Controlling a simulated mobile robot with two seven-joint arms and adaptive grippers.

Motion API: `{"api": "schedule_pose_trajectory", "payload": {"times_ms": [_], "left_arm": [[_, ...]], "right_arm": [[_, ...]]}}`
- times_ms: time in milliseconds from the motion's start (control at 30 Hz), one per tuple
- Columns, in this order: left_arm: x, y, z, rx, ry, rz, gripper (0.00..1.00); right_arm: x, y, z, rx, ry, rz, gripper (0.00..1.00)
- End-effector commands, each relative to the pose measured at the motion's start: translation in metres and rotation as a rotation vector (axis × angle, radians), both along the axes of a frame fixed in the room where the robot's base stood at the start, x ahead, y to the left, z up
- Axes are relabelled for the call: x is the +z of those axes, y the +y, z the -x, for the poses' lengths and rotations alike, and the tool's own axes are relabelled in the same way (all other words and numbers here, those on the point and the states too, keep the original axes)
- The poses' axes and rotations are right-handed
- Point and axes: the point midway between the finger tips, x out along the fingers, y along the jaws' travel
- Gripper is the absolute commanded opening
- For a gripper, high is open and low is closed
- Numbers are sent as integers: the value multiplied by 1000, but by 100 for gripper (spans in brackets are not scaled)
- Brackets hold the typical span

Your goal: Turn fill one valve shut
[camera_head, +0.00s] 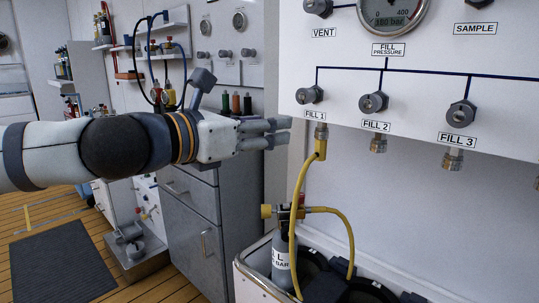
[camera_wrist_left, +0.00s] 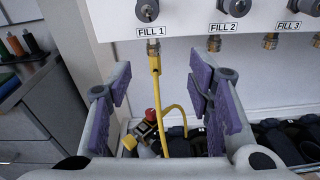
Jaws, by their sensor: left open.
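The fill one valve knob (camera_head: 309,95) is a grey knob on the white panel (camera_head: 430,95), above the FILL 1 label (camera_head: 315,114). It also shows at the top of the left wrist view (camera_wrist_left: 147,10). My left gripper (camera_head: 284,133) is open and empty, just left of and a little below the knob, apart from it. In the left wrist view its purple finger pads (camera_wrist_left: 160,88) stand wide apart, with the knob above and beyond them. A yellow hose (camera_head: 300,190) hangs from the fitting under the knob. My right gripper is not in view.
The fill two knob (camera_head: 373,103) and fill three knob (camera_head: 460,114) sit to the right on the panel. A pressure gauge (camera_head: 392,12) is above. The hose runs down to a cylinder (camera_head: 283,262) in a white-edged bin. Grey drawers (camera_head: 190,235) stand behind my left arm.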

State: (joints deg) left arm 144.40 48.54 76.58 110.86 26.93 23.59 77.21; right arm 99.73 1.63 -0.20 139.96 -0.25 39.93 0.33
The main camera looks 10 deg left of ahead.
Motion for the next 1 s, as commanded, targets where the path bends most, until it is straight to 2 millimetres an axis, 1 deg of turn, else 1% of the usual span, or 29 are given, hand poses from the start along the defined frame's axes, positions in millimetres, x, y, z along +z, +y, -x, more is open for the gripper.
{"api": "schedule_pose_trajectory", "payload": {"times_ms": [33,100,167,267,500,600,700,767,1000], "left_arm": [[17,8,-1,12,-10,51,47],[34,13,-2,19,-17,97,47],[40,12,-6,21,-20,108,47],[40,0,-20,20,-20,107,47],[41,-36,-70,20,-21,104,47],[41,-47,-85,20,-21,104,47],[40,-54,-94,21,-21,103,47],[40,-56,-97,20,-21,102,47],[38,-57,-99,20,-20,102,47]], "right_arm": [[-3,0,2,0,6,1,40],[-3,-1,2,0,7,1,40],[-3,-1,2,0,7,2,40],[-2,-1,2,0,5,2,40],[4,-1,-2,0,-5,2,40],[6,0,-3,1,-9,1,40],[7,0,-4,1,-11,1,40],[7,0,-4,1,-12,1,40],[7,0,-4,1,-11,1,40]]}}
